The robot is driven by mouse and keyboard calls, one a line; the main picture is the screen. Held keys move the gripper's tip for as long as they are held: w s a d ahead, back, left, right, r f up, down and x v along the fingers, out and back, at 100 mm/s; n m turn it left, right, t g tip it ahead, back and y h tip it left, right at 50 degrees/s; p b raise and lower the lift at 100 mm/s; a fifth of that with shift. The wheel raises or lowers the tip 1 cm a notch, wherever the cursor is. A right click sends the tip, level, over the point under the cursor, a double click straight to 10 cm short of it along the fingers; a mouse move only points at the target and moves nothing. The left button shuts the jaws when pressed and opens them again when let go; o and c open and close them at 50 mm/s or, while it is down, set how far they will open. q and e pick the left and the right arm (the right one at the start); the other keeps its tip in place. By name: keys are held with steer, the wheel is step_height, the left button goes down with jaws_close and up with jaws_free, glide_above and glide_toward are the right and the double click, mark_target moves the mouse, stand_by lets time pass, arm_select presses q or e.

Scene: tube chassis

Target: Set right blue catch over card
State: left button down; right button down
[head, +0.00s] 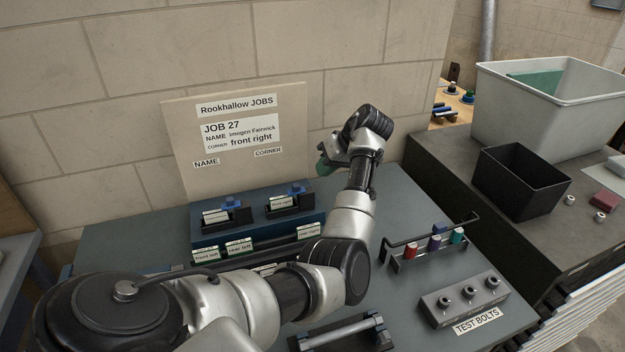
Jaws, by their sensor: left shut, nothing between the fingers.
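The right blue catch (297,189) is on the right black holder on the blue block (262,228) below the job board. A white card (282,202) reading "front right" sits in that holder. The catch shows behind and above the card's right end; I cannot tell whether it lies over it. A left blue catch (231,204) is on the left holder, with another white card (215,215). My left gripper (323,168) is shut and empty, just right of and above the right holder, apart from it. My right gripper is out of view.
The job board (182,125) stands behind the block. Labelled cards (239,247) stand in a rack in front, partly hidden by my left arm. A rack of coloured pieces (433,243) and a test bolts block (464,299) are at the right. Bench between is clear.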

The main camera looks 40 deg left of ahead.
arm_select(q)
steer(key=v, duration=0.3)
steer(key=shift+w+d+r, duration=0.1)
stand_by(0.4)
